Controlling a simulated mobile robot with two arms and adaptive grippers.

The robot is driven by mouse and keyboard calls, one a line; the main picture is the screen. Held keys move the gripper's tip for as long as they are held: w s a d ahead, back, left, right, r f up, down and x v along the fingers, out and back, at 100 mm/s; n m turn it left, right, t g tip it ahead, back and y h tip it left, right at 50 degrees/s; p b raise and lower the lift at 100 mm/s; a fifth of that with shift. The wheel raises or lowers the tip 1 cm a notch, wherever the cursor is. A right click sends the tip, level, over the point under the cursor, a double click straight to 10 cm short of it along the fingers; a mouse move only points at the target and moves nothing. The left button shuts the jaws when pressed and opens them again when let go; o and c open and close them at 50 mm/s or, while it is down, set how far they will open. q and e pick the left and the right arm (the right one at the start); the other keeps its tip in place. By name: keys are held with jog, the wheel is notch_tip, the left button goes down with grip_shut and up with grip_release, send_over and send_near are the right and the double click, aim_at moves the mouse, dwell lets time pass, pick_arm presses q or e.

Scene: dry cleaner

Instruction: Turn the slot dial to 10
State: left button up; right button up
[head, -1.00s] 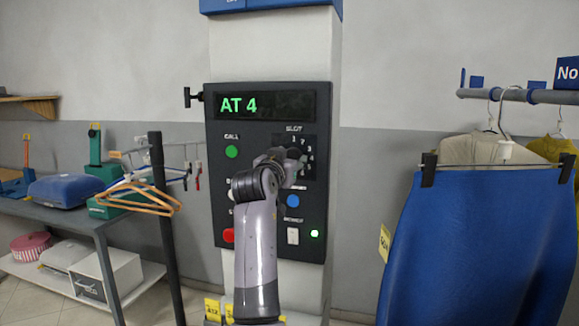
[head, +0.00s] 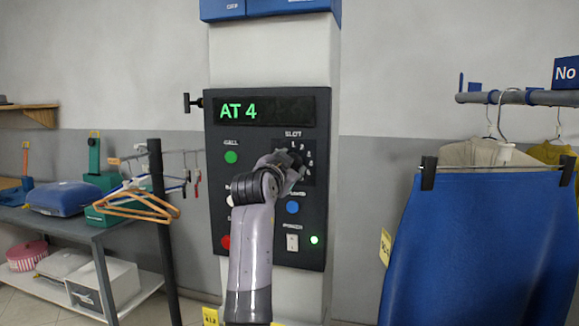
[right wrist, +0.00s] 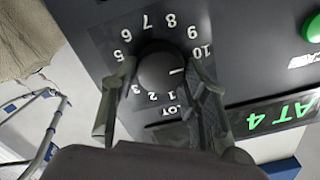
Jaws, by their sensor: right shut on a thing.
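The slot dial (right wrist: 157,75) is a dark round knob on the black control panel (head: 222,180), ringed by white numbers. My right gripper (head: 288,168) is at the dial in the head view and mostly hides it. In the right wrist view its two fingers are closed on opposite sides of the knob. The knob's white mark (right wrist: 177,71) points between 10 and 1, nearer the 10 (right wrist: 206,52). One finger covers part of the scale near 4. The green display (head: 238,111) reads "AT 4". My left gripper is out of view.
A green call button (head: 231,157), a red button, a blue button (head: 292,207) and a white switch (head: 292,242) are close around my right arm. A blue garment (head: 480,250) hangs at right. Hangers (head: 135,205) and a shelf are at left.

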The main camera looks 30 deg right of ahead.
aim_at(293, 124)
jog(key=shift+f, duration=0.2)
jog(key=o, duration=1.1)
jog(key=shift+r, duration=0.15)
jog(key=shift+o, duration=0.2)
notch_tip(293, 124, up, 10)
